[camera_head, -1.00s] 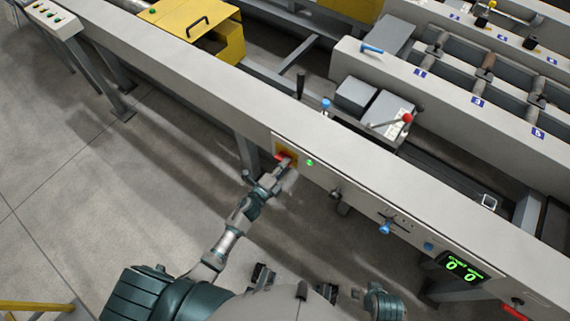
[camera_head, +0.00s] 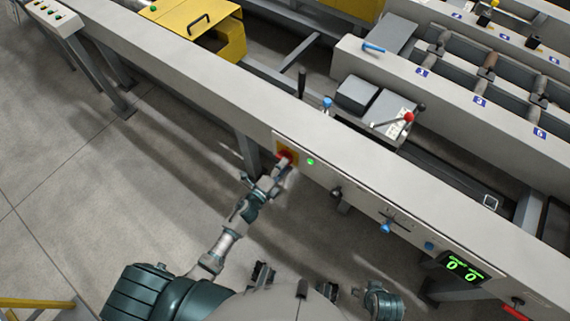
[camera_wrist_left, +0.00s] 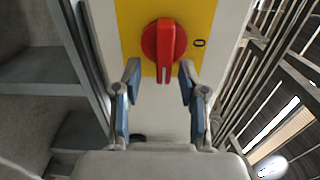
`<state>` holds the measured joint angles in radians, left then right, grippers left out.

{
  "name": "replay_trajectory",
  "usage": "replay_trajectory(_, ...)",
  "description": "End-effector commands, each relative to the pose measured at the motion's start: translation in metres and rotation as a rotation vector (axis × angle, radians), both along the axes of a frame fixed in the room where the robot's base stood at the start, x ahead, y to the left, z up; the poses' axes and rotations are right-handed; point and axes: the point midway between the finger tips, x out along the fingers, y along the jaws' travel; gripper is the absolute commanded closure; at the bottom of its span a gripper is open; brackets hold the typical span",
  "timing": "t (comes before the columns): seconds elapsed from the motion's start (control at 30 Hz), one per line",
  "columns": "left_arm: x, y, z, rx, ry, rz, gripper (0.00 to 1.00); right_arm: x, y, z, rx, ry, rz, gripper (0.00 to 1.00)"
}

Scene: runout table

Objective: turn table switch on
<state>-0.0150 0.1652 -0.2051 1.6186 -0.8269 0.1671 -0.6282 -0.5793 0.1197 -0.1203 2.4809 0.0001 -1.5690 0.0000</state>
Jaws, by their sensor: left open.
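The table switch (camera_wrist_left: 164,42) is a red rotary knob on a yellow plate (camera_wrist_left: 207,20) with a "0" mark beside it. In the head view the red switch (camera_head: 285,156) sits on the front of the long grey table (camera_head: 190,82). My left gripper (camera_wrist_left: 159,72) is open, its fingers on either side of the bar's lower end; I cannot tell whether they touch it. It also shows in the head view (camera_head: 282,168).
A green light (camera_head: 310,162) glows right of the switch. Farther right on the table front are a black knob (camera_head: 336,193), a blue knob (camera_head: 385,228) and a green display (camera_head: 462,267) reading zeros. Grey floor (camera_head: 110,190) lies open at the left.

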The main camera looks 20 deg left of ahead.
Motion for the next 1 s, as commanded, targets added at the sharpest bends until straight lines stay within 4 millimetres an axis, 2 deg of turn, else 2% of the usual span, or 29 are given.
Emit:
replay_trajectory(0.3, -0.067, 0.024, -0.003, 0.001, 0.007, 0.001, 0.58, -0.001, 0.0, 0.0, 0.0, 0.002, 0.0, 0.42)
replay_trajectory(0.5, -0.093, 0.034, -0.003, 0.002, 0.008, 0.001, 0.58, 0.0, 0.0, 0.0, -0.001, 0.003, 0.0, 0.42)
replay_trajectory(0.67, -0.1, 0.037, -0.003, 0.002, 0.006, 0.001, 0.58, 0.0, 0.0, 0.0, -0.001, 0.003, 0.0, 0.42)
replay_trajectory(1.0, -0.1, 0.037, -0.003, 0.001, 0.006, 0.001, 0.58, -0.001, 0.0, 0.0, -0.001, 0.003, 0.001, 0.42)
